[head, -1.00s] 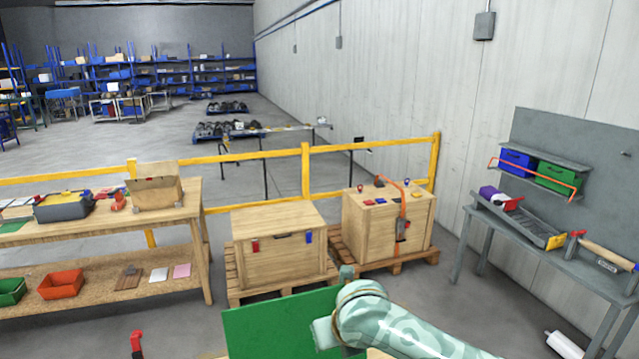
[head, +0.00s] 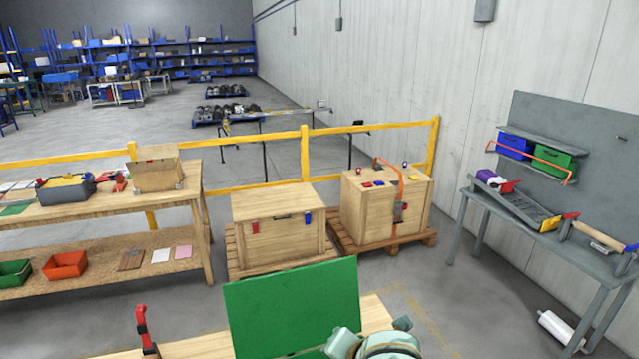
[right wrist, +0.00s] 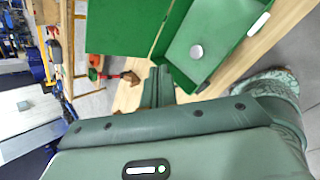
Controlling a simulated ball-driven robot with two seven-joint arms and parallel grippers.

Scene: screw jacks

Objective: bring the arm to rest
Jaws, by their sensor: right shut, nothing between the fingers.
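My right gripper (right wrist: 160,84) is shut and empty in the right wrist view, its two fingers together. It points toward a wooden bench top (right wrist: 128,98), close to an open green case (right wrist: 205,40) with a white disc on it. In the head view only the case's upright green panel (head: 290,305) shows clearly. My right arm (head: 375,346) is at the bottom edge, in front of the panel's lower right corner. My left gripper is out of view.
A red-handled tool (head: 143,325) stands on the bench left of the panel; the right wrist view also shows it (right wrist: 95,74). Wooden crates (head: 278,238) on pallets stand beyond. A grey bench (head: 560,240) is at the right. Floor between is free.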

